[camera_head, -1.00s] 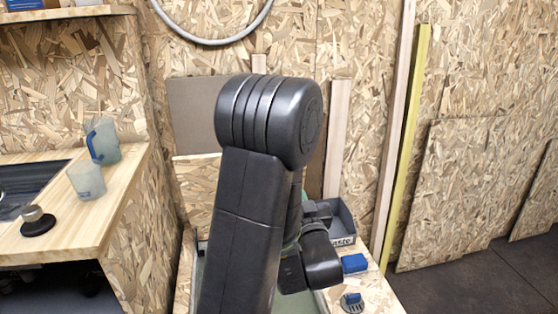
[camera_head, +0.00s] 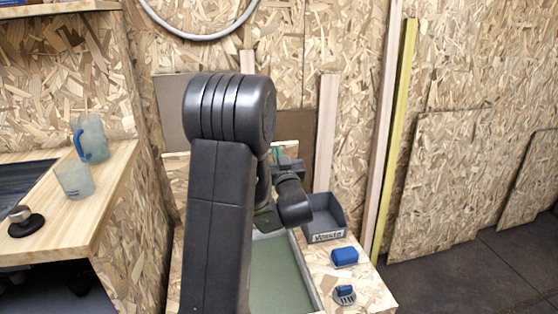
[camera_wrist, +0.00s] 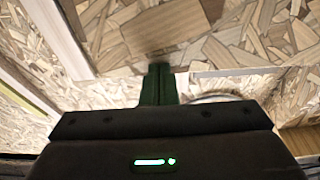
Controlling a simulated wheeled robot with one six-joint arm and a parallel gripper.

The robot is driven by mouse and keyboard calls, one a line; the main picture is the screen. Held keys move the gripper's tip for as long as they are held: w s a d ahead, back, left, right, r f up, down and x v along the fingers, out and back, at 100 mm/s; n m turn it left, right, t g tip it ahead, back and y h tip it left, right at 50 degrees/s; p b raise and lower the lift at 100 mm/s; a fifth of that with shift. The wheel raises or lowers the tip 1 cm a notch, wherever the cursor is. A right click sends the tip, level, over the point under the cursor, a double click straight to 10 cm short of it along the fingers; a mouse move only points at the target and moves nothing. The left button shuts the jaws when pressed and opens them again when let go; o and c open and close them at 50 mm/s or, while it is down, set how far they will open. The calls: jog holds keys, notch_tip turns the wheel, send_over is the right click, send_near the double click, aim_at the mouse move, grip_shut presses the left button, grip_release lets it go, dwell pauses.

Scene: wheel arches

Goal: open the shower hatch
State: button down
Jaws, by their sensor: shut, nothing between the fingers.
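A sunken pale green tray (camera_head: 280,275) with a light rim lies open to view in the wooden bench, partly hidden by my arm. An upright chipboard panel (camera_head: 174,168) with a light top edge stands behind it, mostly behind my arm; I cannot tell for sure whether it is the shower hatch. My gripper (camera_head: 277,155) is beyond the tray, near the back wall. In the wrist view its green fingers (camera_wrist: 160,84) are shut together and empty, close to the edge of a chipboard surface (camera_wrist: 110,30). I cannot tell whether they touch it.
A grey bin (camera_head: 326,218) with a label, a blue block (camera_head: 344,257) and a small round item (camera_head: 345,295) stand right of the tray. A counter (camera_head: 112,195) at left holds a jug (camera_head: 92,140) and a cup (camera_head: 74,180). The dark floor (camera_head: 440,275) at right is clear.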

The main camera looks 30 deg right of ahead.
jog(key=w+d+r+g+p, duration=0.1)
jog(key=w+g+p, duration=0.1)
jog(key=w+p, duration=0.2)
jog(key=w+d+r+g+y+p, duration=0.1)
jog(key=w+p, duration=0.3)
jog(key=w, duration=0.4)
jog(key=shift+w+d+g, duration=0.3)
jog(key=shift+d+g, duration=0.1)
jog(key=shift+d, duration=0.25)
jog(key=shift+a, duration=0.1)
